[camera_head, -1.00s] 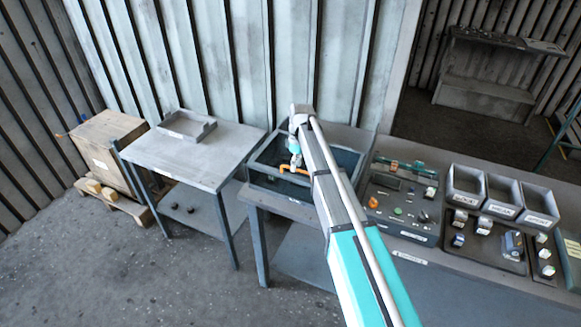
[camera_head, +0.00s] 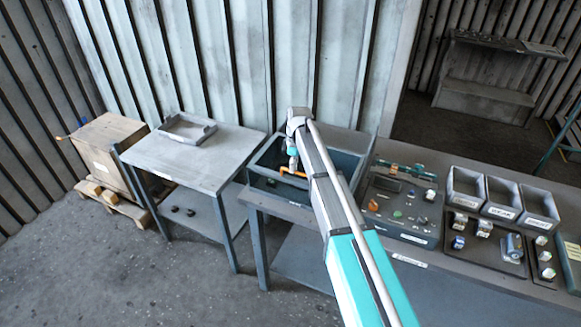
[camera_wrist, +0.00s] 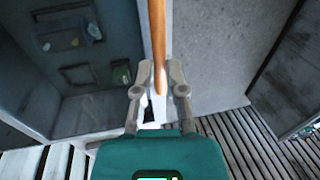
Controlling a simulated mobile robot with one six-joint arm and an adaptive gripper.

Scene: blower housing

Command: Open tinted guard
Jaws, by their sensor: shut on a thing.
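The guard appears as a dark, bluish box-like housing (camera_head: 262,178) on the bench, left of my arm in the head view. An orange handle (camera_head: 292,173) shows at it. My gripper (camera_head: 293,160) is small there, right at the handle and partly hidden by my arm. In the wrist view, the orange bar (camera_wrist: 157,45) runs down from the top edge between the two fingers of my gripper (camera_wrist: 159,72), which is shut on it. A dark tinted surface (camera_wrist: 105,75) with blurred parts behind it lies left of the bar. How far the guard stands open is unclear.
A control panel (camera_head: 405,228) with knobs stands right of my arm, beside several grey bins (camera_head: 502,193) and small parts. A grey side table (camera_head: 215,165) with a tray (camera_head: 186,128) stands left. A wooden crate (camera_head: 98,152) is further left. Open floor lies in front.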

